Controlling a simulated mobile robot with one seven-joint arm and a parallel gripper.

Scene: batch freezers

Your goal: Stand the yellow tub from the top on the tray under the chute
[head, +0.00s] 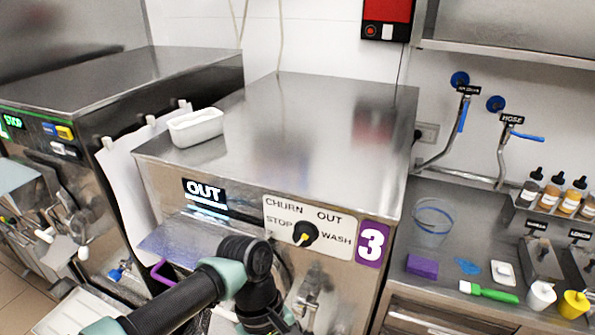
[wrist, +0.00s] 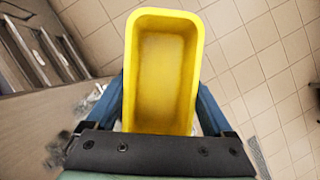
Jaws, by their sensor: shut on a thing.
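The yellow tub (wrist: 160,75) is in my gripper (wrist: 163,92), seen from above in the wrist view. It is open-topped and looks empty. The blue fingers are shut on its two long sides. In the head view my arm reaches down in front of machine 3 (head: 340,130), and its end, with the tub, is out of sight. Metal fittings (head: 310,292) show on the machine front below the knob; I cannot tell whether they are the chute. The tray under it is not clearly visible, with my arm covering much of that area.
A white tub (head: 195,127) stands on top of machine 3, at its left edge. A purple handle (head: 162,273) sticks out at its lower front left. A counter (head: 450,270) with bottles and small items is at the right. Tiled floor (wrist: 255,60) shows below the tub.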

